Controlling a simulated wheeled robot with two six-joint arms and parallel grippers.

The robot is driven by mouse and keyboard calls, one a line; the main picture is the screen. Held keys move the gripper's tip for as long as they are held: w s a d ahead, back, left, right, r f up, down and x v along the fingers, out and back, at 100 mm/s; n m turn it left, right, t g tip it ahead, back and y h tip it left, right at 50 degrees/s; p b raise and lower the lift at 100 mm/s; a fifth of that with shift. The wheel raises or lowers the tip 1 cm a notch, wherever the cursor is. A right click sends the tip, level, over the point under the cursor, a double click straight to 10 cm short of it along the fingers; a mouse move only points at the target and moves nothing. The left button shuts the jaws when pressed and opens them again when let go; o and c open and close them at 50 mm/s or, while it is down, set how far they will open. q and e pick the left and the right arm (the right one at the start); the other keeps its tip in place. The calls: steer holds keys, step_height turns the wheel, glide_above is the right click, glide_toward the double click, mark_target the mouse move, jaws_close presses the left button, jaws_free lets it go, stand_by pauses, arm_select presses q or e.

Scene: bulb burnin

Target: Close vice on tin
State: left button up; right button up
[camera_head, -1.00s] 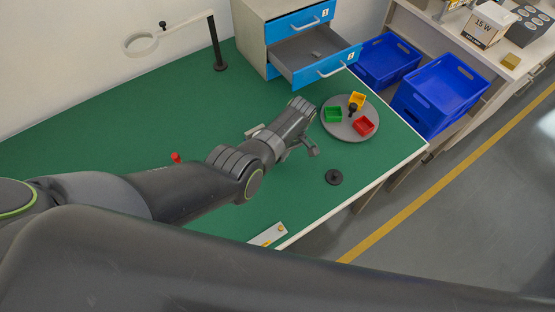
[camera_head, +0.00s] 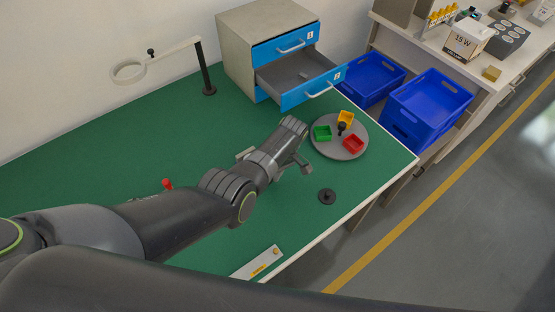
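I cannot make out a vice or a tin in the head view. A red knob (camera_head: 167,184) shows just behind my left arm, with a small grey part beside it; what it belongs to is hidden by the arm. My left gripper (camera_head: 283,150) is at the end of the arm from the left, over the green bench, left of the round grey turntable (camera_head: 322,152). Its fingertips are not clear, and I see nothing held in it. My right gripper is out of view.
The turntable carries green, yellow and red bins. A cabinet (camera_head: 235,57) with an open drawer (camera_head: 297,80) and a ring-headed stand (camera_head: 205,70) are at the back. A black disc (camera_head: 327,196) lies near the bench edge. Blue crates (camera_head: 430,100) stand beyond. My dark arm link covers the front.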

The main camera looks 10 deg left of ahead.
arm_select(q)
steer(key=v, duration=1.6)
steer(key=shift+r, duration=0.35)
steer(key=shift+d, duration=0.1)
